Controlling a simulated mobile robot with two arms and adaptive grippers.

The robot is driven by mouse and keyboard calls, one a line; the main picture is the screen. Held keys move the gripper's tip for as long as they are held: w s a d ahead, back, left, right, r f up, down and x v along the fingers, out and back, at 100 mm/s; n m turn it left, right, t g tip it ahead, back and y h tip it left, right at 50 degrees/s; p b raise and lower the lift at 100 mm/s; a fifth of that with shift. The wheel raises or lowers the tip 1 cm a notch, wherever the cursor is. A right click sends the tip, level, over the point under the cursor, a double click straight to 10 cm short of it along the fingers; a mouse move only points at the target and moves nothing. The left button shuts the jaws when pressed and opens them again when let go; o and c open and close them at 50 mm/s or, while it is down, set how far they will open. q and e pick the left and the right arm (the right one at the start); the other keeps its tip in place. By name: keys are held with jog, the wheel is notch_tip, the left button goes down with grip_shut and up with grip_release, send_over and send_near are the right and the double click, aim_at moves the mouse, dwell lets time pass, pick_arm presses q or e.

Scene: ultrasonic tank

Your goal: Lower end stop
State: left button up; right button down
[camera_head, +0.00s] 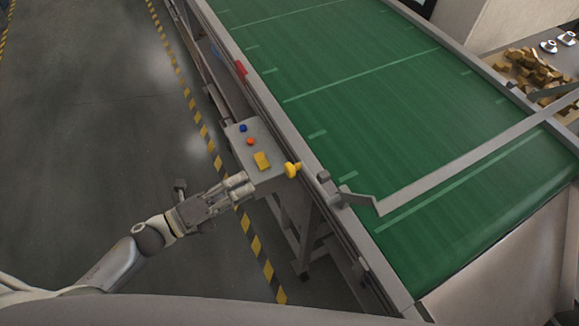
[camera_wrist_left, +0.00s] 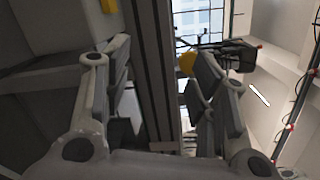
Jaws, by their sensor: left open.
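The end stop (camera_head: 470,156) is a long grey bar that crosses over the green belt at a slant. Its cranked near end meets a bracket (camera_head: 328,187) on the conveyor's near rail. I cannot tell its exact height above the belt. A yellow knob (camera_head: 292,169) sits beside the rail, left of the bracket. My left gripper (camera_head: 243,184) is open and empty, left of the knob and by the control box's lower edge. In the left wrist view a yellow round part (camera_wrist_left: 187,64), likely the knob, shows partly behind the right finger. My right gripper is not in view.
A grey control box (camera_head: 272,150) carries a blue button (camera_head: 243,128), an orange button (camera_head: 250,141) and a yellow block (camera_head: 262,160). The green belt (camera_head: 350,90) is bare. Brown pieces (camera_head: 535,70) lie beyond the far rail. The floor (camera_head: 90,130) at left is clear.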

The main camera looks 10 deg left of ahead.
aim_at(287, 171)
pick_arm(q)
jog(key=w+d+r+m+p, duration=0.1)
jog(key=d, duration=0.2)
jog(key=w+d+r+m+g+h+p, duration=0.1)
jog(key=d, duration=0.3)
jog(key=w+d+r+m+p, duration=0.1)
jog(key=d+r+p, duration=0.1)
jog(key=d, duration=0.1)
jog(key=shift+w+d+g+h, duration=0.2)
jog(key=shift+w+g+h, duration=0.1)
jog(key=shift+h, duration=0.1)
jog(key=shift+w+d+f, duration=0.2)
jog(key=shift+w+d, duration=0.05)
jog(key=shift+d, duration=0.2)
jog(key=shift+a, duration=0.15)
grip_shut()
